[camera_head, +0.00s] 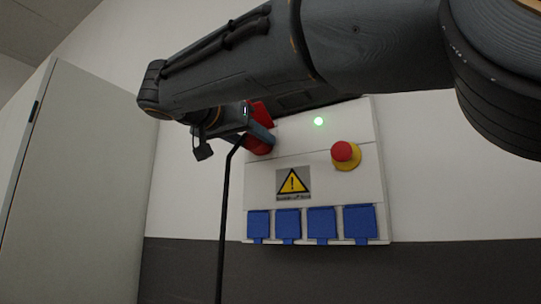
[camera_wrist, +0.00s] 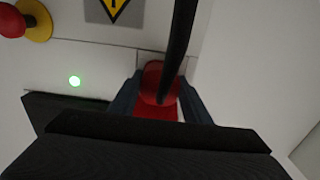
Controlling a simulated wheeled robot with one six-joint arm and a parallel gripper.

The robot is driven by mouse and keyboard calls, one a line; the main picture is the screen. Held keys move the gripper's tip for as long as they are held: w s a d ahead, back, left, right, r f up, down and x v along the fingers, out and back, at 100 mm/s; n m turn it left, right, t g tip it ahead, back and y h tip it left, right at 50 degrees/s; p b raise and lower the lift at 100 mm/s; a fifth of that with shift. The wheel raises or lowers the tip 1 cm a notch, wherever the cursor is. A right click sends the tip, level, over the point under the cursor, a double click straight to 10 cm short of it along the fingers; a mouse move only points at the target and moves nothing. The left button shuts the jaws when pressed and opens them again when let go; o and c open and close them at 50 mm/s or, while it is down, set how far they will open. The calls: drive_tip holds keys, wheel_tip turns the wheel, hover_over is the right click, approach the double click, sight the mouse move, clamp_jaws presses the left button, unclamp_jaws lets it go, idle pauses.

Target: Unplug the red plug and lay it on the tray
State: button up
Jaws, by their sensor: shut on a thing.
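The red plug (camera_head: 258,146) is at the upper left of the white socket panel, with its black cable (camera_head: 225,215) hanging down from it. My gripper (camera_head: 262,133) is shut on the plug. In the wrist view the red plug (camera_wrist: 152,75) sits between the two dark fingers of my gripper (camera_wrist: 160,82), and the cable crosses in front of it. A red flap (camera_head: 262,110) shows just above the plug. Whether the plug is still seated in its socket is hidden by the fingers and cable. The tray is in neither view.
The panel (camera_head: 330,190) carries several blue covered sockets (camera_head: 321,223), a warning sign (camera_head: 293,184), a red-and-yellow stop button (camera_head: 345,154) and a lit green lamp (camera_head: 318,121). A tall grey cabinet (camera_head: 85,180) stands at left. My arm spans the top of the head view.

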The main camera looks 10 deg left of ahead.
sight(247, 135)
drive_tip(key=shift+s, duration=0.1)
drive_tip(key=shift+b+v, duration=0.65)
drive_tip(key=shift+v, duration=2.25)
drive_tip(key=shift+s+a, duration=0.1)
drive_tip(key=shift+b+v, duration=0.3)
drive_tip(key=shift+v, duration=2.1)
